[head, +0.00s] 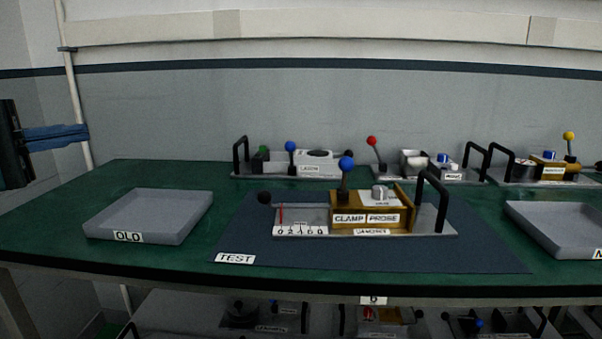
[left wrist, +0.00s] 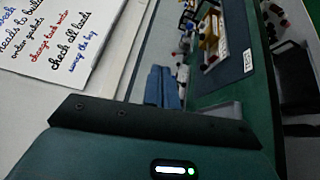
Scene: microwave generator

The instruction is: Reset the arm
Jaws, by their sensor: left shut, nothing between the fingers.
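My left gripper (head: 84,133) comes in at the left edge of the head view. Its blue fingers are together and empty, held above and left of the green table (head: 60,225). In the left wrist view its blue fingers (left wrist: 163,88) also show side by side with nothing between them. My right gripper is in neither view. The jig marked CLAMP and PROBE (head: 400,226) stands on the dark TEST mat (head: 290,255), well to the right of my left gripper.
A grey OLD tray (head: 195,225) sits empty on the table's left. Another grey tray (head: 530,225) sits at the right edge. Several devices with coloured knobs, one with a red knob (head: 372,141), stand along the back. A lower shelf (head: 180,310) holds more devices. The table's back left is clear.

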